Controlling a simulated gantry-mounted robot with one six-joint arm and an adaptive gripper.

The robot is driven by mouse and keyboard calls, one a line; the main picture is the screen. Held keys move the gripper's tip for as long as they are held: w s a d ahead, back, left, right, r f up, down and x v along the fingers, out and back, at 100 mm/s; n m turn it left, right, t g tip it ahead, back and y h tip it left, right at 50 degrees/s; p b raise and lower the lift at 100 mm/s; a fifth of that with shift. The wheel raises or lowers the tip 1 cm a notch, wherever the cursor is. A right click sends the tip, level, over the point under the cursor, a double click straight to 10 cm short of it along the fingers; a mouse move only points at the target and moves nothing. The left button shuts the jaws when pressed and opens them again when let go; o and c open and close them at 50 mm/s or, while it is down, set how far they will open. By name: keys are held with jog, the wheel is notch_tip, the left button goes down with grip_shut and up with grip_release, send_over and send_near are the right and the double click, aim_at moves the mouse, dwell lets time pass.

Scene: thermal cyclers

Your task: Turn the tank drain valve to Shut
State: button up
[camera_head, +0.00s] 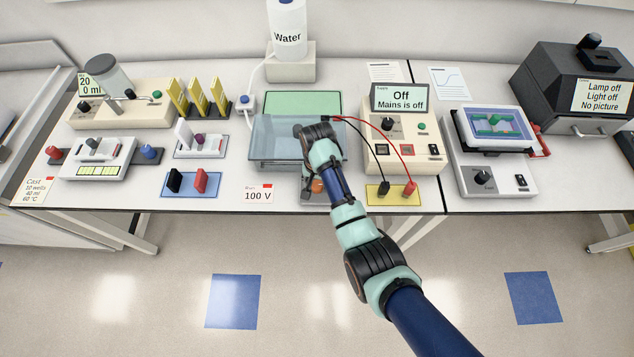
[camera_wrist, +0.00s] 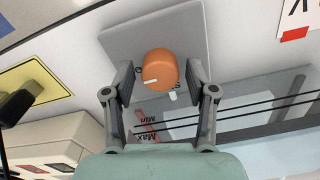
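The drain valve is an orange knob (camera_wrist: 160,70) on a grey plate (camera_wrist: 200,25) at the front of the clear tank (camera_wrist: 262,100). In the head view a bit of the orange knob (camera_head: 317,186) shows beside my arm, below the tank (camera_head: 275,142). My gripper (camera_wrist: 160,75) is open, with one finger on each side of the knob and a small gap on both sides. The knob's white pointer line faces lower left in the wrist view, away from a white mark on the plate. The labels around the knob are mostly hidden.
A "100 V" card (camera_head: 258,195) lies to the left. The bench's front edge is close to the valve.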

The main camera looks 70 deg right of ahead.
jog(key=c, duration=0.9)
jog(key=shift+o, duration=0.2)
jog(key=shift+r+n+p, duration=0.1)
jog(key=shift+n+p, duration=0.25)
jog(key=shift+n, duration=0.05)
jog(key=shift+r+n+p, duration=0.1)
jog(key=shift+n+p, duration=0.65)
jog(key=shift+n, duration=0.25)
jog(key=n+p, duration=0.2)
jog(key=n, duration=0.3)
jog(key=n+p, duration=0.1)
jog(key=n, duration=0.4)
jog(key=shift+n+p, duration=0.35)
jog(key=shift+n, duration=0.05)
jog(key=n, duration=0.4)
jog(key=shift+p, duration=0.3)
